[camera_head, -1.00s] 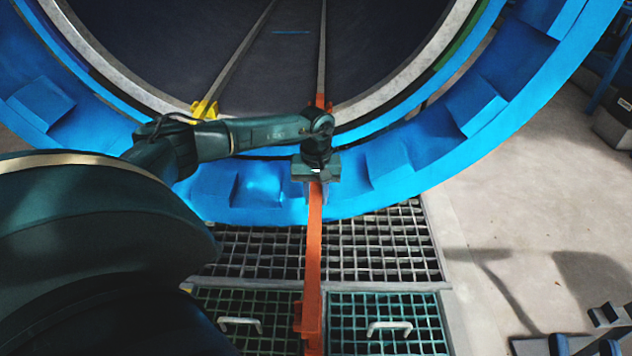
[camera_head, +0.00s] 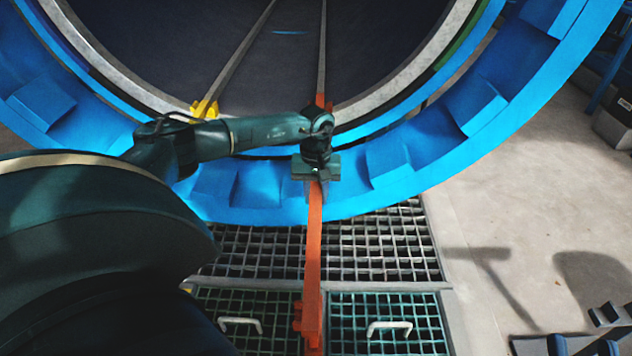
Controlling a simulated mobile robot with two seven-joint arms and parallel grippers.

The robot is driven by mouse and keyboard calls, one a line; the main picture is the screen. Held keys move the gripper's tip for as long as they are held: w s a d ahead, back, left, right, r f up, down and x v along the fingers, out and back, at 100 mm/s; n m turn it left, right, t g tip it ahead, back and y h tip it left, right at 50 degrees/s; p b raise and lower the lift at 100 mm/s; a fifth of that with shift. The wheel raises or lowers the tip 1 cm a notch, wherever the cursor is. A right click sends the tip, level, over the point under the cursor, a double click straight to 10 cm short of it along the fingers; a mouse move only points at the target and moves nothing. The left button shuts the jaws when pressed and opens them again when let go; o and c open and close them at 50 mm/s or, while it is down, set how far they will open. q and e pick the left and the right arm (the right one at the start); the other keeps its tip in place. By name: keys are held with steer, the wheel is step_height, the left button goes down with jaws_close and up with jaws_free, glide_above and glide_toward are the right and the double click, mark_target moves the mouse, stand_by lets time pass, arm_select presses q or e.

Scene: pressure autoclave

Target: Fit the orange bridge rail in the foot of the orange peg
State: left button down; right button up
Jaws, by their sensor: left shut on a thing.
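The orange bridge rail (camera_head: 314,250) is a long bar running from the bottom of the head view up to the blue autoclave rim. My left gripper (camera_head: 316,180) is shut on the rail near its far end, in front of the rim. An orange part (camera_head: 320,101) shows beyond my wrist at the end of the right inner track; it may be the orange peg. The joint between rail and orange part is hidden behind my gripper and wrist. An orange bracket (camera_head: 299,317) sits on the rail's near part. My right gripper is not in view.
The blue ring (camera_head: 420,165) of the autoclave mouth curves around the work area. Inside, two tracks run back; the left one ends in a yellow piece (camera_head: 205,109). Floor grating (camera_head: 390,245) with white handles (camera_head: 389,326) lies below. Bare floor (camera_head: 530,220) is at right.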

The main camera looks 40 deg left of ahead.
arm_select(q)
steer(key=shift+f+b, duration=0.65)
steer(key=shift+f, duration=0.3)
steer(key=shift+f+b, duration=0.7)
steer(key=shift+f, duration=0.1)
steer(key=c, duration=1.1)
jaws_free()
steer(key=shift+f, duration=0.1)
steer(key=shift+o, duration=0.2)
steer(key=shift+f, duration=0.1)
